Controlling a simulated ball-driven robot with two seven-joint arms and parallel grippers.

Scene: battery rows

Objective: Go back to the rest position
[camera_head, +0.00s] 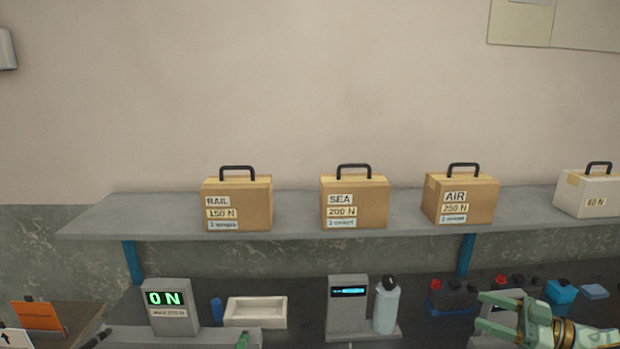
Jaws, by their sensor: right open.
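My right gripper (498,316) shows at the lower right of the head view. Its pale green fingers point left and are apart, with nothing seen between them. It is in front of the lower bench, below the shelf, near a grey device with a dark red-capped block (452,297) to its left.
A grey shelf (300,225) holds boxes marked RAIL (262,205), SEA (375,205) and AIR (485,205), and a white box (590,190). Below stand a display reading 0 N (168,318), a white tray (238,321), a grey meter (345,315) and a bottle (386,308).

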